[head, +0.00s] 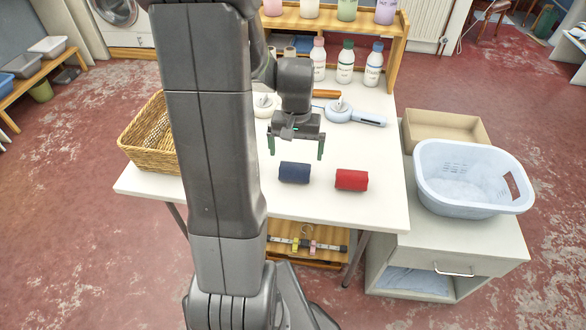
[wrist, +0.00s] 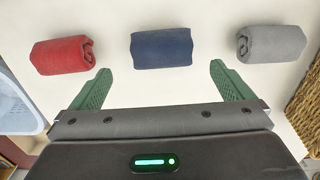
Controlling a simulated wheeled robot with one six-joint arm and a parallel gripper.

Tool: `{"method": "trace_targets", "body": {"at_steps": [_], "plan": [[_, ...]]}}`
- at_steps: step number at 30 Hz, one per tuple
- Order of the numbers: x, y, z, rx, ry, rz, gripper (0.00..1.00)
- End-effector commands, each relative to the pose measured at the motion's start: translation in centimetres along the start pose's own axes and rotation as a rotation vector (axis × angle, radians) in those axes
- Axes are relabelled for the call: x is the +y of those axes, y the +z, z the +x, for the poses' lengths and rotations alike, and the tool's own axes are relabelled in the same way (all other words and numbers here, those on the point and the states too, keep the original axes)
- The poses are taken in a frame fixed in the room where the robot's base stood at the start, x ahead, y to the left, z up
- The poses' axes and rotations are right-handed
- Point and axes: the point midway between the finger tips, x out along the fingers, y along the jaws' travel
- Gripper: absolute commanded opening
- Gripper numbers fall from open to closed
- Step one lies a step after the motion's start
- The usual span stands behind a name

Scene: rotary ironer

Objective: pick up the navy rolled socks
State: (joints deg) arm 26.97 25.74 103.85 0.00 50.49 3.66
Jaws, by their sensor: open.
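The navy rolled socks (head: 294,172) lie on the white table, left of the red roll in the head view. In the wrist view the navy roll (wrist: 161,48) lies in the middle, beyond the fingertips and between their lines. My gripper (head: 296,146) is open and empty, above the table just behind the navy roll. In the wrist view my gripper's green fingers (wrist: 160,72) are spread wide, apart from the navy roll.
A red roll (head: 351,180) lies right of the navy one. A grey roll (wrist: 271,44) shows in the wrist view, hidden in the head view. A wicker basket (head: 148,135) stands left on the white table (head: 385,205). Bottles (head: 345,62) and a blue-white device (head: 352,113) stand behind.

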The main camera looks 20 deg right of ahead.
Motion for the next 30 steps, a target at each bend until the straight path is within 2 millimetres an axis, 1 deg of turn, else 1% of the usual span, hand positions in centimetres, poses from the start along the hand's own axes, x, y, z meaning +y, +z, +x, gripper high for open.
{"method": "trace_targets", "body": {"at_steps": [1, 3, 11, 19, 23, 29, 30], "plan": [[0.0, 0.0, 1.1, -0.003, 0.000, 0.000, 1.00], [0.0, 0.0, 1.9, -0.002, 0.000, 0.000, 1.00], [-0.1, -0.1, 3.6, -0.001, 0.000, -0.001, 1.00], [-0.3, -0.5, 7.2, -0.003, 0.000, -0.001, 1.00], [-0.3, -0.6, 7.9, 0.000, 0.000, -0.001, 1.00], [-0.3, -0.6, 8.0, 0.002, 0.000, -0.001, 1.00], [-0.3, -0.6, 8.0, 0.002, 0.000, -0.001, 0.98]]}}
